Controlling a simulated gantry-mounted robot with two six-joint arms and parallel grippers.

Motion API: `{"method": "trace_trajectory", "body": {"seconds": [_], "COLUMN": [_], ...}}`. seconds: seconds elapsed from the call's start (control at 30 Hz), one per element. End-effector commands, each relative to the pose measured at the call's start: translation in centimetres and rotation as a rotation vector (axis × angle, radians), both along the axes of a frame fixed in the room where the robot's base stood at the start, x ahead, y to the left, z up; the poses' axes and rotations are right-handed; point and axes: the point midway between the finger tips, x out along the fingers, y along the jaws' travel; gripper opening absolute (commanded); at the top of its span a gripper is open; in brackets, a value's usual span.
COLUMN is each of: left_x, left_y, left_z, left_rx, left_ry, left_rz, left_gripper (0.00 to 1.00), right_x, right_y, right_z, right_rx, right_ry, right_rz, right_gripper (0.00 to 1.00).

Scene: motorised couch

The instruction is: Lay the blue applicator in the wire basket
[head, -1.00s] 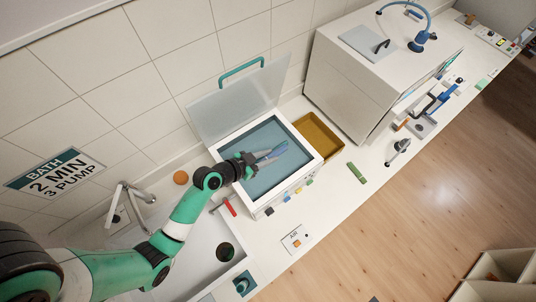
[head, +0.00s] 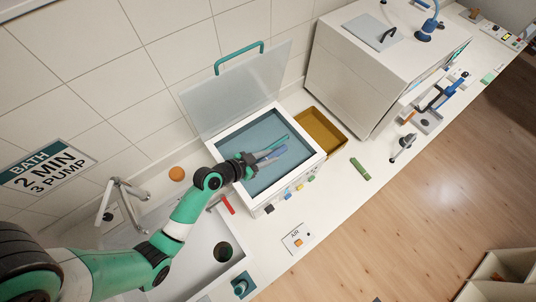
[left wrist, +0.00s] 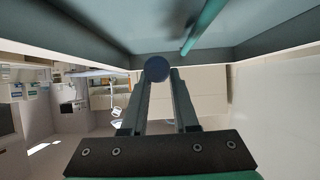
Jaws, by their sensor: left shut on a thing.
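The blue applicator (head: 268,154) is held in my left gripper (head: 262,158), which is over the open bath (head: 313,165). In the left wrist view the fingers of the left gripper (left wrist: 157,80) close around the applicator's dark blue round end (left wrist: 157,68); its rest is hidden behind that end. A teal rod (left wrist: 203,25) shows against the blue inside of the bath and also in the head view (head: 274,142). I cannot make out wire mesh, so I cannot tell where the wire basket is. My right gripper is not in view.
The bath's clear lid (head: 235,95) stands raised behind it. A yellow-brown tray (head: 322,130) sits to the right, before a large white cabinet (head: 350,80). A sink (head: 195,245) with a tap (head: 125,195) is at left. A green block (head: 359,169) lies on the counter.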

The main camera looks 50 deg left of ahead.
Motion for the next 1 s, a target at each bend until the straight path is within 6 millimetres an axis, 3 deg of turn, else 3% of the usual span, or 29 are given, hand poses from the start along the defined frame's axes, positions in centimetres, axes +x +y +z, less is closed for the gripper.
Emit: {"method": "trace_trajectory", "body": {"seconds": [0.27,0.3,0.47,0.8,1.0], "left_x": [0.0,0.0,0.0,-0.3,-3.2], "left_y": [0.0,0.0,0.0,0.0,0.3], "left_z": [0.0,0.0,0.0,0.1,1.7], "left_rx": [0.0,0.0,0.0,0.0,0.0], "left_ry": [-0.001,-0.001,0.0,0.0,0.0], "left_rz": [0.0,0.0,0.0,0.001,0.004], "left_gripper": [0.0,0.35,0.63,0.63,0.63], "right_x": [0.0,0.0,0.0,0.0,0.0], "right_y": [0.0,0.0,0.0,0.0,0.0], "right_z": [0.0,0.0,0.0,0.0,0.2], "right_rx": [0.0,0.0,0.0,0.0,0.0], "right_ry": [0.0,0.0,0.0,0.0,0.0], "right_rz": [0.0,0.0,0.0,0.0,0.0], "right_gripper": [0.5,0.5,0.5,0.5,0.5]}}
